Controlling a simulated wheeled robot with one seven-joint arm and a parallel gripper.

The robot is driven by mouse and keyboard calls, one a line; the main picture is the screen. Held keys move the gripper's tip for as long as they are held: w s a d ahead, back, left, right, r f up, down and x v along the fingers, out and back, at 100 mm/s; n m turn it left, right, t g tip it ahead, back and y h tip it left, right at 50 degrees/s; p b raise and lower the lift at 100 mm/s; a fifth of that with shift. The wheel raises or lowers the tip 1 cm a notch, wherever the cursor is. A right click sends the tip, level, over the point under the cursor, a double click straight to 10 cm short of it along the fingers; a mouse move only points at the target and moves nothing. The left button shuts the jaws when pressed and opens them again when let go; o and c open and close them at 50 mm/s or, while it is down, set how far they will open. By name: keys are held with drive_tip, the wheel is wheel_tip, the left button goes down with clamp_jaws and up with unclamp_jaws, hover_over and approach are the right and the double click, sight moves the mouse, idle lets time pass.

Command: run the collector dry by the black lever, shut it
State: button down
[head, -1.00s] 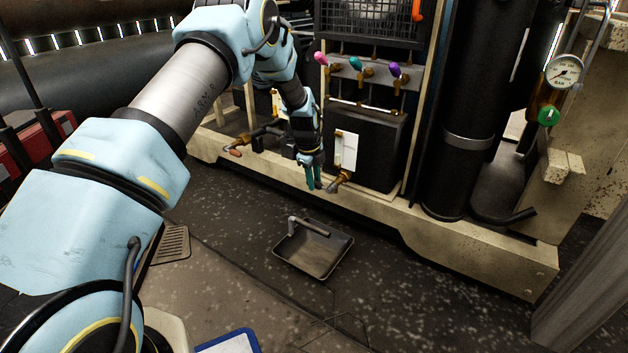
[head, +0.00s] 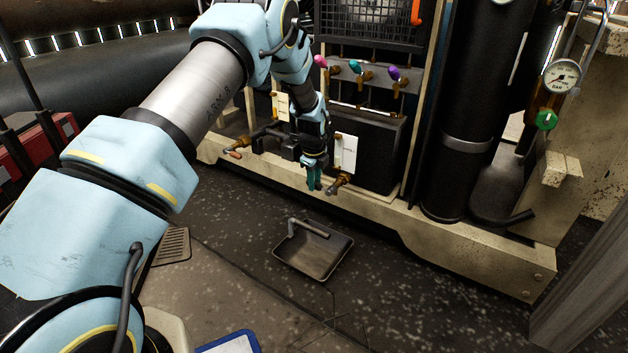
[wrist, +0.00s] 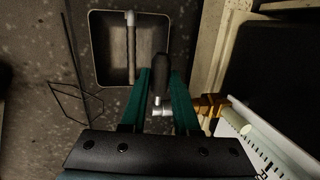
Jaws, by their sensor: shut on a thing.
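My gripper (head: 314,179) points down at the front of the machine's base rail, just left of a small brass valve (head: 343,182). In the wrist view my teal fingers (wrist: 161,85) are closed on the sides of the black lever (wrist: 160,67). Its metal stem runs to the brass valve (wrist: 207,105) on the right. In the head view the lever is hidden by the fingers. The black box (head: 380,150), perhaps the collector, stands above the valve with a white scale card (head: 347,151) on its front. I cannot see any liquid flowing.
A grey tray (head: 322,262) with a pipe-like bar in it lies on the floor below. A red-tipped valve (head: 236,153) is to the left. Pink, teal and purple levers (head: 357,68) sit above. A pressure gauge (head: 562,75) and green knob (head: 545,119) are at right.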

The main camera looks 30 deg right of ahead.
sight(323, 190)
drive_tip(key=t, duration=0.1)
drive_tip(key=s+r+t+y+p, duration=0.1)
drive_tip(key=t, duration=0.1)
drive_tip(key=shift+s+d+r+y+p, duration=0.15)
drive_tip(key=shift+d+r+y+p, duration=0.1)
drive_tip(key=shift+d+y+p, duration=0.1)
drive_tip(key=t, duration=0.1)
drive_tip(key=s+t+y, duration=0.1)
drive_tip(key=d+r+t+y, duration=0.1)
drive_tip(key=t, duration=0.1)
drive_tip(key=shift+s+m, duration=0.25)
drive_tip(key=shift+m, duration=0.15)
drive_tip(key=shift+s+d+r+t+y+b, duration=0.1)
drive_tip(key=shift+s+d+t+y+b, duration=0.15)
drive_tip(key=shift+t, duration=0.35)
drive_tip(key=shift+s+r+t+y+b, duration=0.1)
drive_tip(key=shift+s+t+y, duration=0.2)
drive_tip(key=shift+t, duration=0.3)
drive_tip(key=shift+s+d+m+t+y+b, duration=0.25)
drive_tip(key=shift+s+t+b, duration=0.2)
drive_tip(key=shift+t, duration=0.45)
drive_tip(key=shift+s+d+m+t+y+b, duration=0.2)
drive_tip(key=shift+s+t+y+b, duration=0.2)
drive_tip(key=shift+t, duration=0.5)
drive_tip(key=c, duration=0.7)
unclamp_jaws()
drive_tip(key=shift+o, duration=0.2)
